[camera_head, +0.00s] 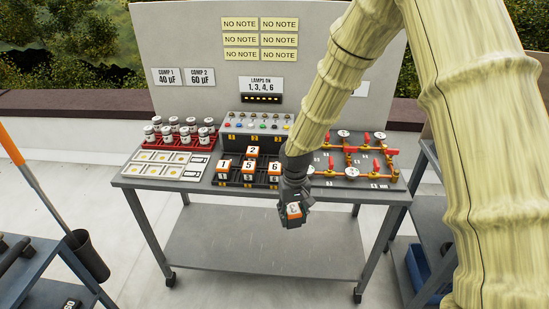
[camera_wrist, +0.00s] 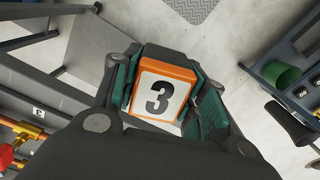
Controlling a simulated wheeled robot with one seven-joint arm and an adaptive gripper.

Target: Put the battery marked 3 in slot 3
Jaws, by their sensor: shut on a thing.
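My gripper (camera_head: 292,212) is shut on the battery marked 3 (camera_wrist: 162,92). The battery is orange with a white face and a black 3, and it sits between the green-padded fingers in the wrist view. In the head view my gripper hangs in front of the table's front edge, to the right of the black battery rack (camera_head: 262,184). The rack holds batteries marked 1 (camera_head: 223,166), 2 (camera_head: 252,152), 5 (camera_head: 248,169) and 6 (camera_head: 274,171). My wrist hides part of the rack's right side. I cannot make out slot 3's label.
The grey table (camera_head: 196,187) also carries a red rack of white canisters (camera_head: 180,134), a panel with coloured buttons (camera_head: 257,126) and a gauge manifold with red valves (camera_head: 350,160). Side carts stand left and right. The table's lower shelf (camera_head: 262,250) is bare.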

